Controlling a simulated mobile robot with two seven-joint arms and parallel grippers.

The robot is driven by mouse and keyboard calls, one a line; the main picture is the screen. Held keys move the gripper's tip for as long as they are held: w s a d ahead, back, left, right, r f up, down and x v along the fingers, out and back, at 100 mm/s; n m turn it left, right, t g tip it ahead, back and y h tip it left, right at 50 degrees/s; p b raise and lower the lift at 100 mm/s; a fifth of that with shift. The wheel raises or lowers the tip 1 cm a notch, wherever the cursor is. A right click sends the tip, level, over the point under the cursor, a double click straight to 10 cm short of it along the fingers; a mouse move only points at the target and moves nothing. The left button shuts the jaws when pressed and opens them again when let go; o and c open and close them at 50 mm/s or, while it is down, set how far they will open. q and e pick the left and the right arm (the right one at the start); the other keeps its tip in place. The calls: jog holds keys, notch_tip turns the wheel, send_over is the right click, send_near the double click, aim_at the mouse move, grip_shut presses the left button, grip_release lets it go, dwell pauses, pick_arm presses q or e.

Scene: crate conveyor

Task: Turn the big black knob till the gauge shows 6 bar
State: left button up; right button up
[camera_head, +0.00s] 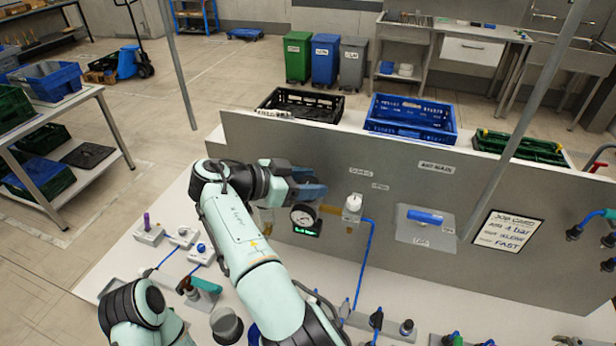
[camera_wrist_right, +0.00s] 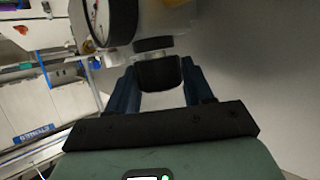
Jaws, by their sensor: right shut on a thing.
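My right gripper (camera_head: 312,188) is at the grey panel, just above the gauge, with its blue fingers reaching to the fitting there. In the right wrist view the fingers are shut on the big black knob (camera_wrist_right: 159,73), one on each side. The knob is hidden behind the gripper in the head view. The round white gauge (camera_head: 302,216) has a small green-lit display (camera_head: 307,230) under it, too small to read surely. The gauge also shows, cut off at the top of the right wrist view (camera_wrist_right: 101,20), with part of a red needle. My left gripper is not in view.
A white valve (camera_head: 352,203) with a blue hose is right of the gauge. A blue handle (camera_head: 425,216) and a job card (camera_head: 507,231) are farther right on the panel (camera_head: 380,165). Crates stand behind it. Small fixtures crowd the bench in front.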

jog(key=o, duration=1)
jog(key=shift+c, duration=0.2)
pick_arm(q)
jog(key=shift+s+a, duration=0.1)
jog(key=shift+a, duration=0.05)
